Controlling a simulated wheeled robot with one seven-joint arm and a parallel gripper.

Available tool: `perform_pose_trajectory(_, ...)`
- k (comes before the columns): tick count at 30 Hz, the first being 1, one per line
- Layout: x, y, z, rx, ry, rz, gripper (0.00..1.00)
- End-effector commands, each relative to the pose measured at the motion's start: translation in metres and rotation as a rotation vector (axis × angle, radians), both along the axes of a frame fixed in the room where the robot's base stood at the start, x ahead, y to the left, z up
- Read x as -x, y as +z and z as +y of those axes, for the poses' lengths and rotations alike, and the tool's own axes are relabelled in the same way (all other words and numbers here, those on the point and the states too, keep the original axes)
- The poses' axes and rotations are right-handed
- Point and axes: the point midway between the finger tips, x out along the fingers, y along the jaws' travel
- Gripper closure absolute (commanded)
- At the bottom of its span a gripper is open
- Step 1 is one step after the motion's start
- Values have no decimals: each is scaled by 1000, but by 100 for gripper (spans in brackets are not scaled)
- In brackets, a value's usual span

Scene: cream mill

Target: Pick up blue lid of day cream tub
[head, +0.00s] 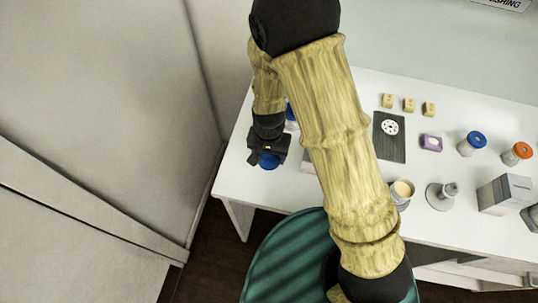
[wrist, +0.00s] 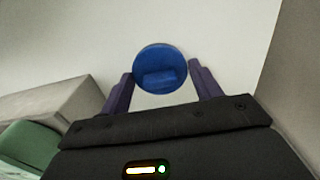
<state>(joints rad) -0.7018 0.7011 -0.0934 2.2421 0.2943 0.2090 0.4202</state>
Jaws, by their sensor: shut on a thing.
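A round blue lid (wrist: 158,57) is between the two fingertips of my gripper (wrist: 161,72) in the wrist view, with a finger against each side. In the head view the same blue lid (head: 268,161) shows at the tip of my gripper (head: 267,154), over the left end of the white table (head: 231,190). My gripper is shut on it. Another blue-topped thing (head: 291,112) shows just behind my arm, mostly hidden. Which tub the held lid belongs to cannot be told.
Right of my arm stand a blue-lidded jar (head: 471,144), an orange-lidded jar (head: 516,154), an open cream tub (head: 401,193), a grey stand (head: 441,196) and a grey box (head: 504,195). Yellow blocks (head: 408,104) and a dark mat (head: 388,149) lie further back. A wall borders the table's left.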

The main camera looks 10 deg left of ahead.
Motion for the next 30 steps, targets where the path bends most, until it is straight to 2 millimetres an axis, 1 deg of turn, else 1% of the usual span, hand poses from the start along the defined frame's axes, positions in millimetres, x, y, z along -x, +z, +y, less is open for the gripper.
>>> perform_pose_trajectory(5,-1,18,0,-2,1,-4,57)
perform_pose_trajectory(12,-1,62,1,-5,3,-5,57)
perform_pose_trajectory(15,0,78,1,-3,1,-3,57)
perform_pose_trajectory(18,0,90,0,-2,1,-2,57)
perform_pose_trajectory(22,0,97,0,0,-1,0,57)
perform_pose_trajectory(30,0,97,0,0,-1,0,57)
